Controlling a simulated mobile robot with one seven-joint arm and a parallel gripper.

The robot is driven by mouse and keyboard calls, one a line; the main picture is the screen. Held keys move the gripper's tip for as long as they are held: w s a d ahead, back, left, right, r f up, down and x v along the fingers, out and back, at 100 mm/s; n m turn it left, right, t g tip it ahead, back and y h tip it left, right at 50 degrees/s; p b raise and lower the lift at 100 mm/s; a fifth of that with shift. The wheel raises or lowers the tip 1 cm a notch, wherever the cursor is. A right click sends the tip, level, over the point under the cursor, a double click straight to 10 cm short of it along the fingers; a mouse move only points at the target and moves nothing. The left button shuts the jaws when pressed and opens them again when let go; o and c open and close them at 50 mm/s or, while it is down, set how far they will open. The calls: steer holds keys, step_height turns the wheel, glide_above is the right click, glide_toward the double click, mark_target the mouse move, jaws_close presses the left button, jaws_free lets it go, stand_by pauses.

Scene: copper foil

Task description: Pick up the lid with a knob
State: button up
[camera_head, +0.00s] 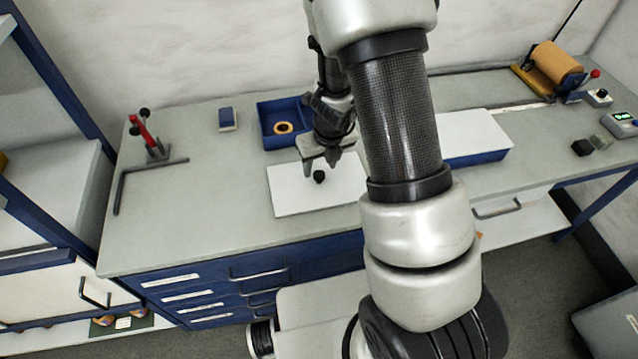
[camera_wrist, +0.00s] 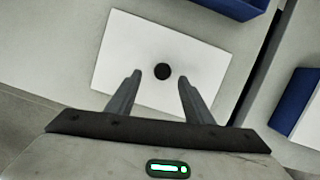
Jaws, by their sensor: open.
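The lid is a flat white rectangular plate (camera_head: 290,197) with a round black knob (camera_head: 319,177), lying on the grey worktop. In the wrist view the lid (camera_wrist: 125,50) is tilted in the picture, and its knob (camera_wrist: 163,71) shows between the two fingertips, slightly ahead of them. My gripper (camera_head: 320,166) is open and empty, pointing down over the lid. It also shows in the wrist view (camera_wrist: 160,77) with a finger on each side of the knob. The exact height of the fingertips above the lid is hard to tell. My arm hides the lid's right part in the head view.
A blue tray (camera_head: 268,138) with an orange ring (camera_head: 284,128) stands behind the lid. A white-topped blue box (camera_head: 480,135) is to the right.

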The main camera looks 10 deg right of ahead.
mark_target(319, 174)
steer(key=x, duration=0.2)
steer(key=b+x, duration=0.1)
steer(key=x, duration=0.2)
steer(key=shift+d, duration=0.25)
jaws_close()
